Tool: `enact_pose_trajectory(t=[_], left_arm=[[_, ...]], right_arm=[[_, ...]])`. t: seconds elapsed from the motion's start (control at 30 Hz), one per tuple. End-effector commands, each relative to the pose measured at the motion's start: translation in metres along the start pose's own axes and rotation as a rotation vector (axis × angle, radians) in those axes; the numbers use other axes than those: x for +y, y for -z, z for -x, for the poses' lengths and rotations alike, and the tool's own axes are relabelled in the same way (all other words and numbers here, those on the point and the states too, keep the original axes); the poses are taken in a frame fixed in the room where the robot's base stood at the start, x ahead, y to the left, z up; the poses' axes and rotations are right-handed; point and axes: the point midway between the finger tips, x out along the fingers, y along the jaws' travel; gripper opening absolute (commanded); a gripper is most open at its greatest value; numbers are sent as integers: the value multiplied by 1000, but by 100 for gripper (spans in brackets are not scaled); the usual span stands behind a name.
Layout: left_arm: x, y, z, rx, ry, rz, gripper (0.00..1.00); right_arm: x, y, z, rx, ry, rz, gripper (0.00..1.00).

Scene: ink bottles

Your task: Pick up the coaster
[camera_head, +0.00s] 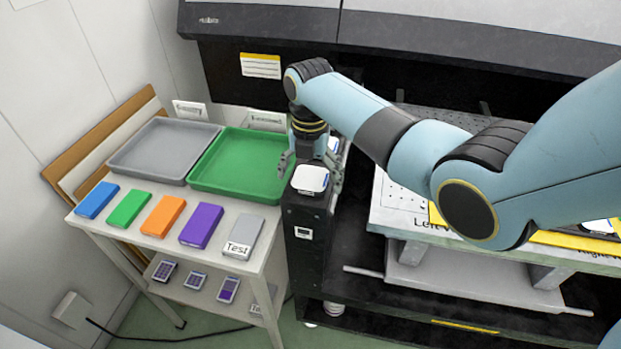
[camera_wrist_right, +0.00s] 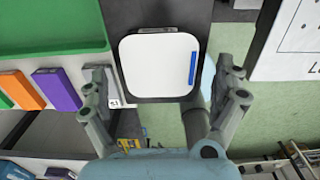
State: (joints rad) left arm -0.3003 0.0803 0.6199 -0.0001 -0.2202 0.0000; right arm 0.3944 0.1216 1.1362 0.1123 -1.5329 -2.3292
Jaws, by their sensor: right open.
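The coaster (camera_head: 310,178) looks like a white rounded square and lies flat on top of a narrow black stand. In the right wrist view the coaster (camera_wrist_right: 155,65) fills the upper middle and has a blue stripe near its right edge. My right gripper (camera_head: 312,168) is over the stand, with one finger on each side of the coaster. In the wrist view my right gripper (camera_wrist_right: 164,82) is open, its fingers spread wider than the coaster. I see no clear contact, and nothing is held. My left gripper is not in view.
A green tray (camera_head: 236,186) and a grey tray (camera_head: 150,165) stand on the table at left, with several coloured boxes in front, including a purple one (camera_head: 202,225). The black stand (camera_head: 304,250) is narrow. A white bench (camera_head: 405,215) is close on the right.

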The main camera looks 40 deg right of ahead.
Motion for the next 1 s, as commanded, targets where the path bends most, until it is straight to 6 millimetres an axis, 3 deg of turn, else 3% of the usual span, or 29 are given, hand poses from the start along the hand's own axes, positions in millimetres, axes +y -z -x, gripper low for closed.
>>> enact_pose_trajectory(t=[0.13, 0.63, 1.0], left_arm=[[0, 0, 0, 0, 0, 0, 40], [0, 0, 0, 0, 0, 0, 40], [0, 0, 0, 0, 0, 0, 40]], right_arm=[[0, 0, 0, 0, 0, 0, 97], [0, 0, 1, 0, 0, 0, 31], [1, -1, 7, -2, -2, -1, 30]])
